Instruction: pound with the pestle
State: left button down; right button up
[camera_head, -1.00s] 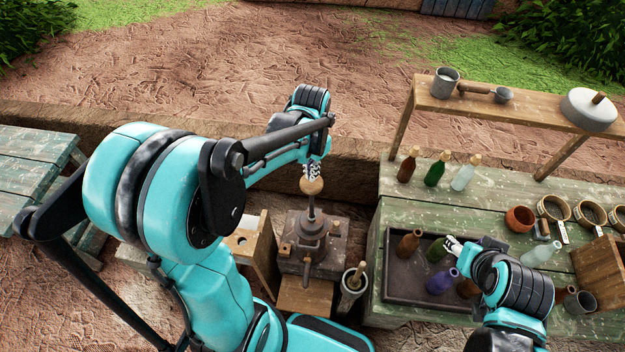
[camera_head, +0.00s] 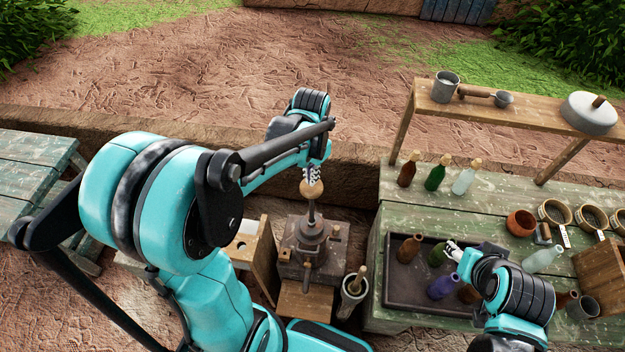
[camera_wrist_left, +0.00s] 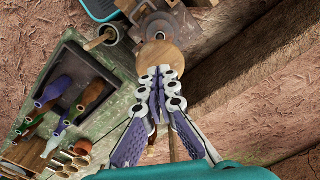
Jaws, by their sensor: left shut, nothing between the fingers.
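A round wooden knob (camera_head: 312,189) tops a dark upright rod, seemingly the pestle. The rod stands in a metal pounding device (camera_head: 311,230) on a block; its lower end is hidden inside. My left gripper (camera_head: 313,176) is directly above the knob, pointing down, shut and empty. In the left wrist view its fingertips (camera_wrist_left: 158,72) are pressed together beside the knob (camera_wrist_left: 160,58); I cannot tell whether they touch it.
A pot with a wooden handle (camera_head: 354,288) stands between the device and the green table (camera_head: 400,205). The dark tray (camera_head: 398,296) holds several bottles. More bottles, bowls and a wooden crate (camera_head: 600,268) are on the table, below a raised shelf (camera_head: 530,115).

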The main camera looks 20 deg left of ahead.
dwell(0.3)
pick_arm(q)
notch_tip(320, 180, down, 5)
jog(key=b, duration=0.4)
jog(key=shift+r, duration=0.4)
jog(key=shift+r+p, duration=1.65)
jog(key=shift+r, duration=0.55)
notch_tip(320, 180, up, 5)
jog(key=p, duration=0.3)
jog(key=shift+r+p, duration=0.1)
jog(key=shift+p, duration=0.3)
